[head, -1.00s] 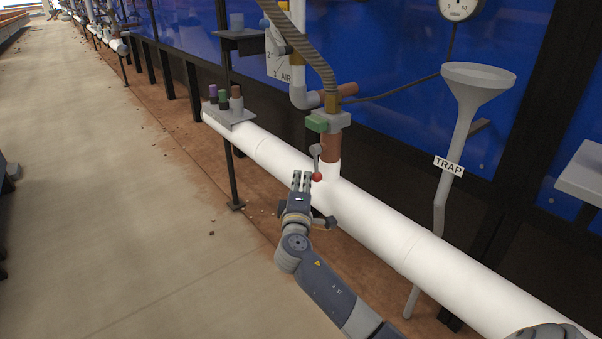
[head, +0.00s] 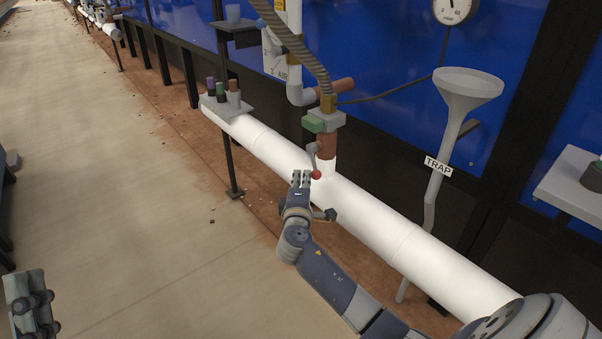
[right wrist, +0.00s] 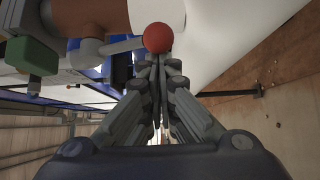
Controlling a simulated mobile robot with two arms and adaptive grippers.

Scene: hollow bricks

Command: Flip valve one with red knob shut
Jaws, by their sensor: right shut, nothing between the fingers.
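The valve's grey lever (head: 311,153) hangs down in front of the brown upright pipe, its red knob (head: 315,174) at the lower end. The lever also shows in the right wrist view (right wrist: 121,46), with the red knob (right wrist: 158,38) right at my fingertips. My right gripper (head: 300,176) is shut and empty, just left of the knob in the head view. I cannot tell whether its fingertips touch the knob. Part of my left gripper (head: 32,308) shows at the bottom left of the head view, far from the valve; its fingertips are not clear.
A thick white pipe (head: 375,223) runs diagonally under the valve. A grey and green block (head: 323,121) sits above the lever. A grey funnel (head: 468,88) on a pipe labelled TRAP stands to the right. The concrete walkway (head: 120,190) at left is open.

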